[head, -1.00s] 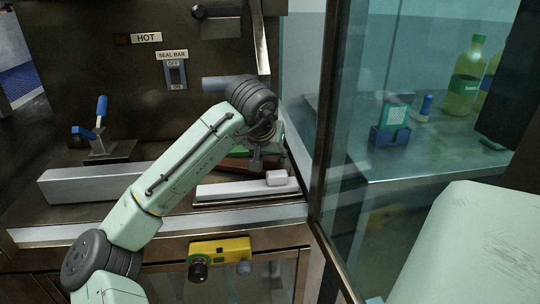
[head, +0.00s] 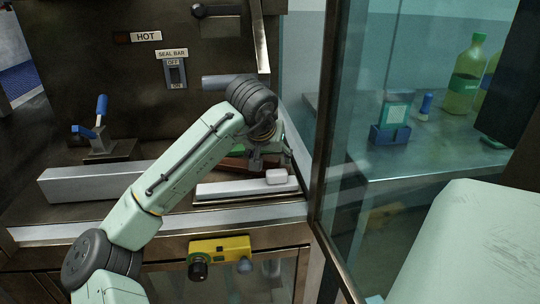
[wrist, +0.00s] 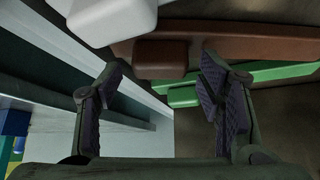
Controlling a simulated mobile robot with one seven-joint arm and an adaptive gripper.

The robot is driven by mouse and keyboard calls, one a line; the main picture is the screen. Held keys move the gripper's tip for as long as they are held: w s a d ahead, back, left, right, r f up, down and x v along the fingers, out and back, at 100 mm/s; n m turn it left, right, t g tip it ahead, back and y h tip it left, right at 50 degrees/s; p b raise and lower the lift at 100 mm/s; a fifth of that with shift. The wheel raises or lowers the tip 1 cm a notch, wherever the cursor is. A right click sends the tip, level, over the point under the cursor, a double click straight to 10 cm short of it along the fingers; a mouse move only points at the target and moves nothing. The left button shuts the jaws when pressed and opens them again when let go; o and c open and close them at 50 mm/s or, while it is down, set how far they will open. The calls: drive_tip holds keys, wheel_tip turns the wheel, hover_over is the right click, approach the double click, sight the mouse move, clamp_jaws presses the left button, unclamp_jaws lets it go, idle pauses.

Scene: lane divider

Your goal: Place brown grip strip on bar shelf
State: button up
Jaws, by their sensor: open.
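The brown grip strip (head: 236,164) lies on the metal counter between a white strip and a green strip, partly hidden by my arm. In the wrist view the brown strip (wrist: 265,44) runs across the top, with a raised brown block near its left end. My gripper (wrist: 162,76) is open and empty, its two fingers spread either side of that block's position in the picture. Whether they reach down beside it I cannot tell. In the head view my gripper (head: 270,157) is over the strips' right end. I cannot tell which surface is the bar shelf.
The white strip (head: 235,191) with a pale block is nearest the counter's front. The green strip (wrist: 270,74) lies beside the brown one. A glass panel (head: 350,130) stands close right of my gripper. A long grey bar (head: 95,184) lies left.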

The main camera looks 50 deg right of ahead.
drive_tip(key=v, duration=1.2)
drive_tip(key=shift+r, duration=0.15)
